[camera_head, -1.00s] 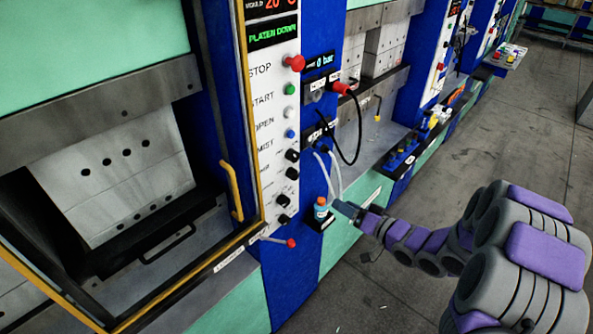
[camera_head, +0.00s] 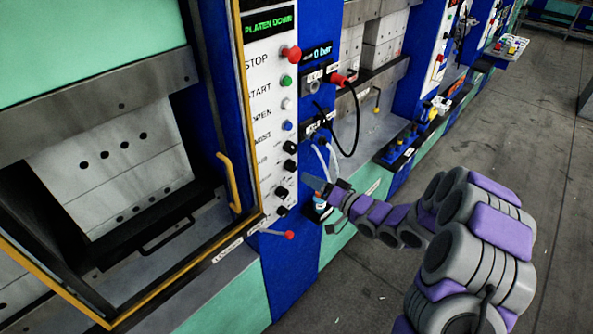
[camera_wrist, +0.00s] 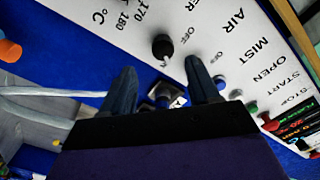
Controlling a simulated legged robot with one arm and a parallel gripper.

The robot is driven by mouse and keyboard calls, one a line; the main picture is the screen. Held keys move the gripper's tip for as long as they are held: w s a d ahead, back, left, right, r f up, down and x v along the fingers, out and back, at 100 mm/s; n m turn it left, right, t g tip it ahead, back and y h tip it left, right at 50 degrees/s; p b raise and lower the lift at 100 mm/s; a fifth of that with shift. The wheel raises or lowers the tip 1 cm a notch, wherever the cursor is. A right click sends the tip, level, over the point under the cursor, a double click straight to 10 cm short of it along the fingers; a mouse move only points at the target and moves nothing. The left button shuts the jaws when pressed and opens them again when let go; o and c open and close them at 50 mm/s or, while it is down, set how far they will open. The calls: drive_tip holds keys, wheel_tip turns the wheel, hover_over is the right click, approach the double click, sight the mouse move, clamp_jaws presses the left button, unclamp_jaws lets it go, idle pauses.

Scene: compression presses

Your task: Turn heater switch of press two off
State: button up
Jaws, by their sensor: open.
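The press's white control panel (camera_head: 262,140) stands left of my gripper in the head view, with several black knobs down its lower half. Their labels are too small to read there, so I cannot tell which is the heater switch. In the wrist view a black knob (camera_wrist: 162,46) sits on the panel beside a printed "OFF", near temperature marks of 170 and 180 °C. My gripper (camera_wrist: 160,72) is open and empty, its dark fingers pointing at the panel with this knob just beyond and between the tips. In the head view my gripper (camera_head: 314,183) is just right of the lower knobs.
Coloured buttons (camera_head: 289,82) line the panel's upper half. Pale hoses (camera_head: 326,160) and a black cable (camera_head: 354,125) hang close to my gripper. A red-tipped lever (camera_head: 288,235) juts out below the panel, and a yellow handle (camera_head: 230,180) is left of it. Open floor lies right.

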sight(294, 170)
drive_tip(key=x, duration=0.6)
drive_tip(key=shift+a, duration=0.45)
drive_tip(key=shift+w+a, duration=0.4)
drive_tip(key=shift+d, duration=0.1)
drive_tip(key=shift+c, duration=0.3)
drive_tip(key=c, duration=0.9)
